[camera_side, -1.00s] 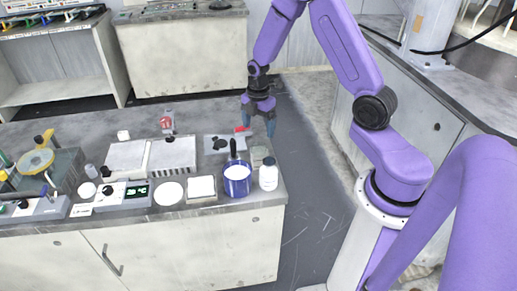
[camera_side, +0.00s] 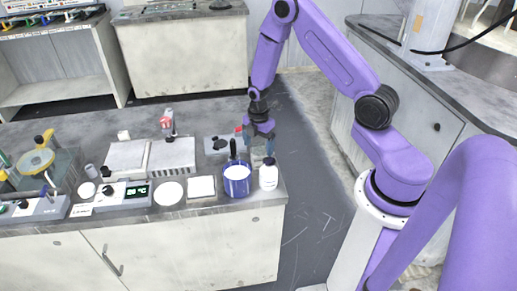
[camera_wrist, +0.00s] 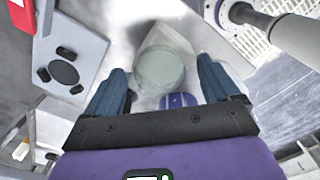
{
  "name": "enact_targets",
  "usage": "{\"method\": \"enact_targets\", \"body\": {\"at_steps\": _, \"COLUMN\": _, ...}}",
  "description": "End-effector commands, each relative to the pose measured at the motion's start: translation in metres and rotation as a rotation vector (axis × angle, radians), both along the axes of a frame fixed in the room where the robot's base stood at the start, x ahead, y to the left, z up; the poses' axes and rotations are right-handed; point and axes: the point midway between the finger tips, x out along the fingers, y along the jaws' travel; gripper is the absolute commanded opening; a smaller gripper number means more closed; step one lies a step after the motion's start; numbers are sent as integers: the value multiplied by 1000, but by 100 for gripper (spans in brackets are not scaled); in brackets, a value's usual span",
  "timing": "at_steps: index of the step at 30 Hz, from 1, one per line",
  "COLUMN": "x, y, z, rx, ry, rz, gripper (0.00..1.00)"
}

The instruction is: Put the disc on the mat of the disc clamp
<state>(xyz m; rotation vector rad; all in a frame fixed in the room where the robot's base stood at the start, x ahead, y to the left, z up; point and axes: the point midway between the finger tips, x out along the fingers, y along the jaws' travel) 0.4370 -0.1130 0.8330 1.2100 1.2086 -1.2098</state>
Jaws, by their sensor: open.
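A pale grey-green disc (camera_wrist: 160,68) lies on a whitish sheet in the wrist view, framed between my open fingers. My gripper (camera_wrist: 161,82) is open and empty. In the side view my gripper (camera_side: 262,147) hangs over the right end of the bench, behind the blue pot and white bottle, and largely hides the disc there. The disc clamp (camera_wrist: 88,45) is a grey plate with a round dark mat (camera_wrist: 63,71) and several black knobs, left of the disc in the wrist view. In the side view the clamp (camera_side: 210,150) stands just left of my gripper; its mat looks bare.
A blue pot (camera_side: 237,185) with a black handle and a white bottle (camera_side: 268,178) stand close in front of my gripper. A white square (camera_side: 201,186) and a white round pad (camera_side: 168,193) lie farther left. The floor right of the bench is clear.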

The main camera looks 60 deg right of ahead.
Motion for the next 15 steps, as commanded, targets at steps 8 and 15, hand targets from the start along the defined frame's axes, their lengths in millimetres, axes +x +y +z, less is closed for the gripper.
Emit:
{"method": "enact_targets", "body": {"at_steps": 8, "x": 0, "y": 0, "z": 0, "rx": 0, "ry": 0, "rz": 0, "gripper": 37}}
{"method": "enact_targets", "body": {"at_steps": 15, "x": 0, "y": 0, "z": 1, "rx": 0, "ry": 0, "rz": 0, "gripper": 19}}
